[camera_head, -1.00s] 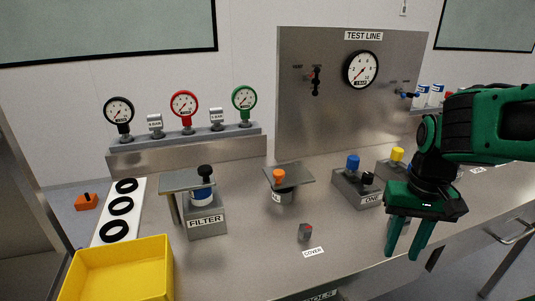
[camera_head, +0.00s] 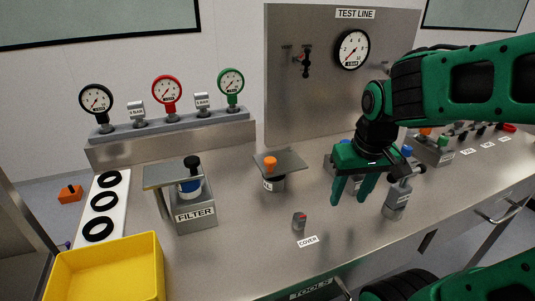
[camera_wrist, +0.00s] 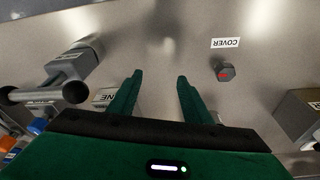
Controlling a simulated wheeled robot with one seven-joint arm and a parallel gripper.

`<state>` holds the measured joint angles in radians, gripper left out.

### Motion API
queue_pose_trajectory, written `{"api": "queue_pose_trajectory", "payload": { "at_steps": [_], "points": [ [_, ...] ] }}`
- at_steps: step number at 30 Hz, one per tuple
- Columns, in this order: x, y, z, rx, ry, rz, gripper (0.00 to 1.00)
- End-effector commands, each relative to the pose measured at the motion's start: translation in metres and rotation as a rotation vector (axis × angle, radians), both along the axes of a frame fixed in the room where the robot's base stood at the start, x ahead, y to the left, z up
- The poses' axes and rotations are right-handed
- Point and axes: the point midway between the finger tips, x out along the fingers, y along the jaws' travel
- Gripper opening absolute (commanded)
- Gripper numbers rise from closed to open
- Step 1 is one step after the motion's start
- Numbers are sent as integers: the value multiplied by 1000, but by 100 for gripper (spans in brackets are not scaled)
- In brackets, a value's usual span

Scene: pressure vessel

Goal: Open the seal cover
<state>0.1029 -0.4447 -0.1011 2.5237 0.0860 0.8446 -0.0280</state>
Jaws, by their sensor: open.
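The seal cover looks to be the flat grey square plate (camera_head: 281,163) with an orange knob (camera_head: 269,160) on top. It lies over a short round pot whose label (camera_head: 268,186) is only partly readable. My gripper (camera_head: 350,200) is open and empty, pointing down over the bench to the right of that plate and apart from it. In the wrist view, my open gripper (camera_wrist: 160,77) has only bare bench between its fingers. A small grey block with a red mark (camera_head: 299,221) stands by the COVER label (camera_head: 308,241); it also shows in the wrist view (camera_wrist: 225,72).
The FILTER block (camera_head: 196,217) with its own plate and black knob stands left. A yellow bin (camera_head: 105,270) and a white strip with black rings (camera_head: 103,200) are further left. A grey fitting (camera_head: 397,200) stands close right of my gripper. The test panel (camera_head: 300,100) rises behind.

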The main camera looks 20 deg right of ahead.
Motion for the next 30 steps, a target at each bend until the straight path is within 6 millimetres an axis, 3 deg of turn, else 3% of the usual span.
{"api": "queue_pose_trajectory", "payload": {
  "at_steps": [3, 9, 17, 24, 30],
  "points": [
    [40, 31, 10, -21, -62, 145, 45],
    [90, 76, 36, -41, -94, 371, 45],
    [122, 101, 73, -63, -10, 586, 45],
    [150, 122, 121, -65, 114, 835, 45],
    [162, 135, 149, -53, 191, 992, 45]
  ]
}}
